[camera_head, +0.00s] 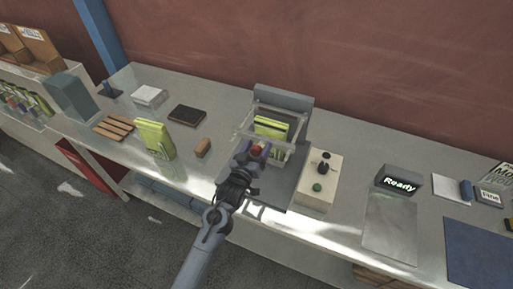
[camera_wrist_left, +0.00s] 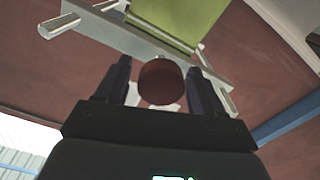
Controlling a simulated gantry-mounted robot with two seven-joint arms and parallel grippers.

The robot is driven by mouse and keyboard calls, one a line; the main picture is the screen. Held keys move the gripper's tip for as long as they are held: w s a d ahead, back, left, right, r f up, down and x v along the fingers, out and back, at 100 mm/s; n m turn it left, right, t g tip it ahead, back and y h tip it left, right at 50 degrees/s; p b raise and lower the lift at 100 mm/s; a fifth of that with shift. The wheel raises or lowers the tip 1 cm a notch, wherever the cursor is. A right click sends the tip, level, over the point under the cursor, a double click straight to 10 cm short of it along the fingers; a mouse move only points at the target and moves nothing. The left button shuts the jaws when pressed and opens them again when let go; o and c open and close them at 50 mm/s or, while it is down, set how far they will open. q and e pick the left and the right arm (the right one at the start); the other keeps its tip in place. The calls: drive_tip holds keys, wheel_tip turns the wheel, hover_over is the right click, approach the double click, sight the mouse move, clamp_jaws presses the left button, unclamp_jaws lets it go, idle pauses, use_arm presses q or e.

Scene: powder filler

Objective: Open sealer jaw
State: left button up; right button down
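The sealer (camera_head: 284,97) stands at the middle back of the bench, with a grey back plate, a pale frame-like jaw (camera_head: 289,147) and a green pouch (camera_head: 270,127) within it. A round red knob (camera_head: 256,150) sits at the jaw's front; it also shows in the left wrist view (camera_wrist_left: 160,81). My left gripper (camera_head: 257,153) is at the knob. In the left wrist view its fingers (camera_wrist_left: 160,88) are apart, one on each side of the knob, with a narrow gap showing on both sides. The jaw bar (camera_wrist_left: 135,38) and green pouch (camera_wrist_left: 178,20) lie beyond. My right gripper is out of view.
A control box (camera_head: 318,183) with a black knob and green button stands right of the sealer. A "Ready" display (camera_head: 397,182) and scale plate (camera_head: 390,224) are further right.

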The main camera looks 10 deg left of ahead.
use_arm(q)
drive_tip(key=v, duration=1)
drive_tip(key=shift+s, duration=0.4)
drive_tip(key=shift+a+f, duration=0.1)
